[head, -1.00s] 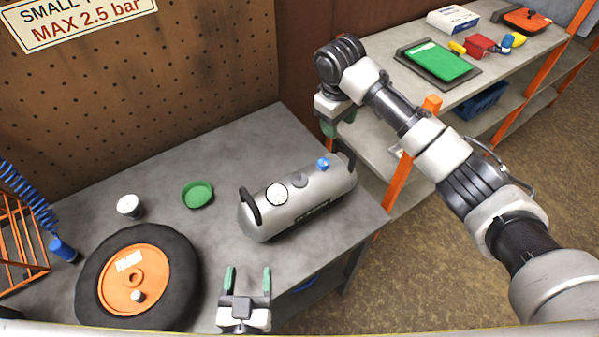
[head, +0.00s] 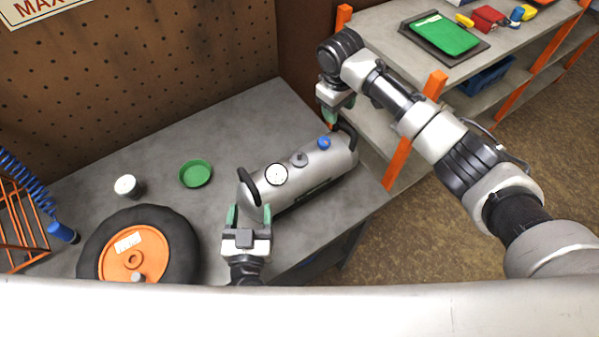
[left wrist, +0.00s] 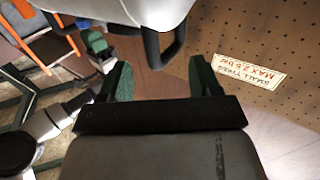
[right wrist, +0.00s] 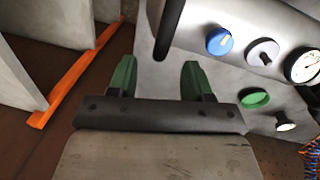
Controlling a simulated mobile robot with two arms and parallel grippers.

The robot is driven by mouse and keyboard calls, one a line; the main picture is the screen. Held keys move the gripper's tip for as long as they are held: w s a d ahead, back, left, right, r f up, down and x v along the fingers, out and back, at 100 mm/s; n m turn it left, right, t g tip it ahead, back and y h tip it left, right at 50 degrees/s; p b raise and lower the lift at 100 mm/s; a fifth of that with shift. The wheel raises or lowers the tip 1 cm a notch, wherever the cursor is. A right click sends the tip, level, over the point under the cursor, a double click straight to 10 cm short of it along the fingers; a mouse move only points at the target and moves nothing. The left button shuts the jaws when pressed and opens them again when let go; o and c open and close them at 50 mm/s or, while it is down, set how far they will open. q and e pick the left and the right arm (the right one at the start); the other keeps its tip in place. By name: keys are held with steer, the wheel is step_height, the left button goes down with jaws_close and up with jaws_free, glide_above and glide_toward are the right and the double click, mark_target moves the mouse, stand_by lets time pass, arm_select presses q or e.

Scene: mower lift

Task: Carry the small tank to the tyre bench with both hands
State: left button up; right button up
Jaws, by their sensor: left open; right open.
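The small silver tank (head: 318,172) lies on the grey bench (head: 90,188), with a black handle at each end and a gauge and blue knob on top. My left gripper (head: 250,212) is open just in front of the tank's left handle (head: 249,186). In the left wrist view, that handle (left wrist: 166,45) is ahead of the open fingers (left wrist: 160,82), not between them. My right gripper (head: 335,112) is open near the right handle (head: 347,137). In the right wrist view, this handle (right wrist: 168,28) lies beyond the empty fingers (right wrist: 157,78).
A tyre with an orange hub (head: 133,260), a green dish (head: 195,174), a white-topped pot (head: 127,187) and an orange wire rack (head: 22,235) occupy the bench's left part. A pegboard wall (head: 150,80) stands behind. Shelving with orange posts (head: 400,160) stands to the right.

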mark_target(253, 199)
arm_select(q)
steer(key=shift+w, duration=2.3)
arm_select(e)
steer(key=shift+w+d+f, duration=0.1)
steer(key=shift+f, duration=1.05)
steer(key=shift+w+d+f, duration=0.1)
steer(key=shift+f, duration=1)
arm_select(q)
steer(key=c, duration=0.9)
arm_select(e)
steer(key=c, duration=0.9)
arm_select(q)
jaws_close()
arm_select(e)
jaws_close()
steer(key=shift+w+r, duration=0.1)
steer(key=shift+r, duration=0.05)
